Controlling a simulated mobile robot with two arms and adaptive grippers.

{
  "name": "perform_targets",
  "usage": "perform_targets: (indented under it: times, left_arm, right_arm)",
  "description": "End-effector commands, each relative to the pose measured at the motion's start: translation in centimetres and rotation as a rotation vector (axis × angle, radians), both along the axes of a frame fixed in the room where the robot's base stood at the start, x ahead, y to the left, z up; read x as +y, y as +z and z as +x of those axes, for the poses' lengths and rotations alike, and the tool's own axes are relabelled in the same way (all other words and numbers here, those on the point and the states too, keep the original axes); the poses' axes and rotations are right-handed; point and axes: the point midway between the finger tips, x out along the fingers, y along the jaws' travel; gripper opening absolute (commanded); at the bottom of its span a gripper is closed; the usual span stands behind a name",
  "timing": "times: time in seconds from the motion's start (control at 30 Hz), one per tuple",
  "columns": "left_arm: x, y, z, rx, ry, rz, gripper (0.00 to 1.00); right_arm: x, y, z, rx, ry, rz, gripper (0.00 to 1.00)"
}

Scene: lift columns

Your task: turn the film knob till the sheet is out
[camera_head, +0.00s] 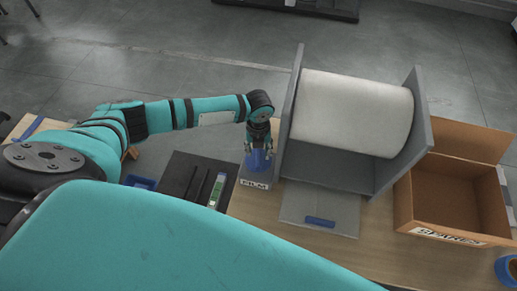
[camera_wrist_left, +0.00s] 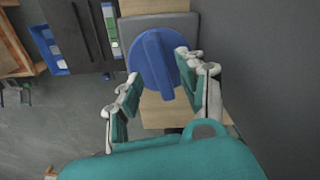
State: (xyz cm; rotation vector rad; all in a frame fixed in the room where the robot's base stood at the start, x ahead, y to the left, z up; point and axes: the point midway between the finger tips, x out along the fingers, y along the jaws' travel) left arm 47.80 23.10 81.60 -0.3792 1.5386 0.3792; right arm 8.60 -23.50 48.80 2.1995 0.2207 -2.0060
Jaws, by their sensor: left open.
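The blue film knob (camera_head: 257,161) sits on a grey block labelled FILM (camera_head: 254,184), beside the left wall of the film dispenser. A large white film roll (camera_head: 352,112) lies between the dispenser's two grey side walls. My left gripper (camera_head: 258,149) is at the knob with its fingers spread on either side. In the left wrist view the knob (camera_wrist_left: 154,60) is round with a raised bar, and it lies between and just beyond the open fingertips (camera_wrist_left: 158,65). I cannot tell whether the fingers touch it. My right gripper is out of view.
A grey plate (camera_head: 318,206) with a blue strip (camera_head: 320,222) lies in front of the roll. An open cardboard box labelled SPARES (camera_head: 455,195) stands at the right. A dark tray (camera_head: 185,180) lies left of the knob. A blue tape roll (camera_head: 507,270) is at the lower right.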

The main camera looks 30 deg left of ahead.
Motion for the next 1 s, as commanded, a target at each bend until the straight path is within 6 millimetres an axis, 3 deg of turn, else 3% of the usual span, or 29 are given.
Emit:
perform_targets:
  times: [0.2, 0.43, 0.63, 1.0]
  left_arm:
    - [0.0, 4.9, 0.1, -0.005, -0.002, -0.001, 0.40]
    - [0.0, 8.8, 0.1, -0.004, -0.001, 0.000, 0.40]
    - [-0.1, 10.0, 0.0, -0.001, 0.000, 0.000, 0.40]
    - [0.0, 10.0, 0.0, -0.001, 0.000, 0.000, 0.40]
  right_arm:
    - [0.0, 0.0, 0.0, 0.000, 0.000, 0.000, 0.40]
    - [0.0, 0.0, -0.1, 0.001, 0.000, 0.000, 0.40]
    - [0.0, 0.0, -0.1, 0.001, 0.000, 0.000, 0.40]
    - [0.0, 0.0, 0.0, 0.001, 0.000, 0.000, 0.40]
